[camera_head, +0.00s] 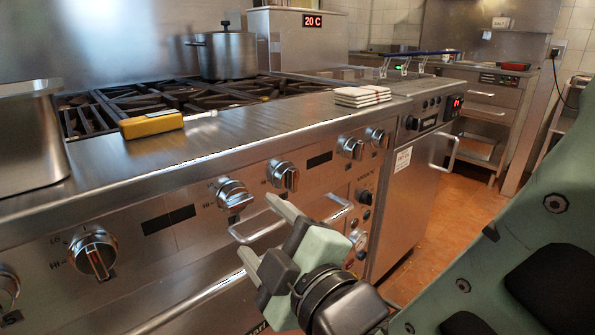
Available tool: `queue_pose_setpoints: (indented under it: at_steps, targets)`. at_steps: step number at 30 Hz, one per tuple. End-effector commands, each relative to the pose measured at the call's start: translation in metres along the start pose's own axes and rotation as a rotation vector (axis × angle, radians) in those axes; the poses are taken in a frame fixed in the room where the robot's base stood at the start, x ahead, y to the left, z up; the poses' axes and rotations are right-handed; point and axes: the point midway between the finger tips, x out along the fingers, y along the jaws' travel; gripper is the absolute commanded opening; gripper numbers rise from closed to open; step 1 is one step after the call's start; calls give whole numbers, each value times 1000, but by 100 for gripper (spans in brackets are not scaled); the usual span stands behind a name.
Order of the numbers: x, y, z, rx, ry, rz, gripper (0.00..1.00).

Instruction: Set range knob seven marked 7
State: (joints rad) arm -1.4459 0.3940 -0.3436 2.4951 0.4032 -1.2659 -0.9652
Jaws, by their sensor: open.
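A row of round metal knobs runs along the stainless range front. Knobs show at the far left edge (8,287), at left (93,254), in the middle (233,195) and (282,176), and toward the right (350,147) and (377,138). I cannot read a 7 beside any of them, so I cannot tell which is knob seven. My gripper (259,227) is open and empty, its two pale fingers pointing up and left. In the picture it lies just below the two middle knobs; it appears apart from them.
A bar handle (290,222) crosses the range front behind my gripper. On the range stand a pot (226,55), a yellow device (151,124), folded cloths (362,96) and a steel container (28,140). A fryer (400,200) stands at right. Tiled floor (445,222) is open there.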

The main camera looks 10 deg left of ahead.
Motion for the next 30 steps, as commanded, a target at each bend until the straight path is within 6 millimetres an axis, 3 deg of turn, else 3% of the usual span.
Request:
queue_pose_setpoints:
  at_steps: [6, 12, 24, 29, 30]
  targets:
    - [45, -2, 2, 0, 1, 5, 65]
    - [70, -2, 1, 0, 1, 4, 65]
    - [77, 0, 1, 0, 1, 3, 65]
    - [77, -1, 1, 0, 1, 3, 23]
    - [77, -1, 1, 0, 1, 3, 20]
